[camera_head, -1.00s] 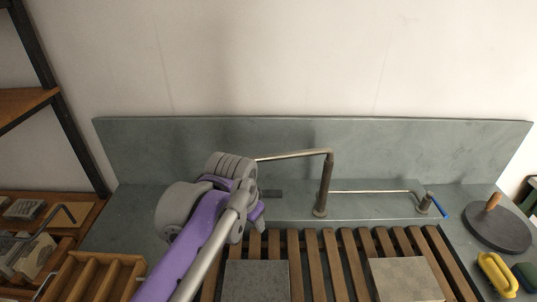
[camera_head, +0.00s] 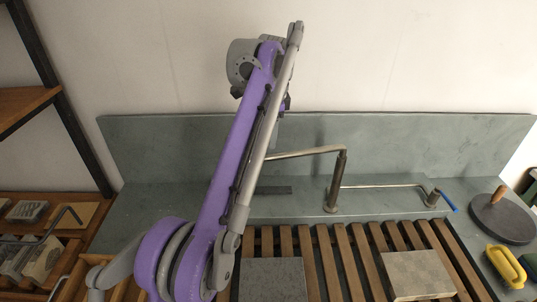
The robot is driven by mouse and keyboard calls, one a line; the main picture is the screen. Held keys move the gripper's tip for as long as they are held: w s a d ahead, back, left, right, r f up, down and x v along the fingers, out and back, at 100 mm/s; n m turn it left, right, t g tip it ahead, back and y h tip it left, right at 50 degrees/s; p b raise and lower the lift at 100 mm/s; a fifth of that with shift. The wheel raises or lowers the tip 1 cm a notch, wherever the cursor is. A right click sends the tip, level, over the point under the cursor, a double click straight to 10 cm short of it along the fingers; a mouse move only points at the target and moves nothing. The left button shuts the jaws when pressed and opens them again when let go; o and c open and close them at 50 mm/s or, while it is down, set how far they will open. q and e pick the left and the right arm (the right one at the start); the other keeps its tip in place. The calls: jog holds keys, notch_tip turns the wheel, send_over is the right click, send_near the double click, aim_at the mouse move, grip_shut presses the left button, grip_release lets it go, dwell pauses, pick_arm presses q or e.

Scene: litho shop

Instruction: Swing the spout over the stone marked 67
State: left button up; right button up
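The spout (camera_head: 308,152) is a bent metal pipe on an upright post (camera_head: 337,180) at the back of the sink. Its horizontal arm points left, and its free end goes behind my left arm. A dark grey stone (camera_head: 272,281) lies on the slatted rack, below and left of the post. A lighter beige-grey stone (camera_head: 418,274) lies on the rack further right. I cannot read a number on either stone. My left arm rises across the left of the view. Its gripper does not show. My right gripper is not in view.
A thin rod runs from the post to a small fitting (camera_head: 433,199) with a blue-tipped lever (camera_head: 450,203). A round dark disc (camera_head: 503,220) with a wooden knob and a yellow-handled tool (camera_head: 505,266) are at the right. The grey backsplash (camera_head: 450,150) stands behind.

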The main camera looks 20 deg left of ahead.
aim_at(268, 156)
pick_arm(q)
jog(key=f, duration=0.2)
jog(key=f+b, duration=0.1)
jog(key=f, duration=0.3)
jog(key=shift+w+a+f, duration=0.25)
jog(key=shift+a, duration=0.05)
jog(key=shift+w+f+b, duration=0.3)
jog(key=shift+f+b, duration=0.05)
jog(key=shift+f, duration=0.35)
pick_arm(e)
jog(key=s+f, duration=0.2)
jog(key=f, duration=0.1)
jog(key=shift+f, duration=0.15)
pick_arm(q)
jog(key=shift+c, duration=0.4)
grip_shut()
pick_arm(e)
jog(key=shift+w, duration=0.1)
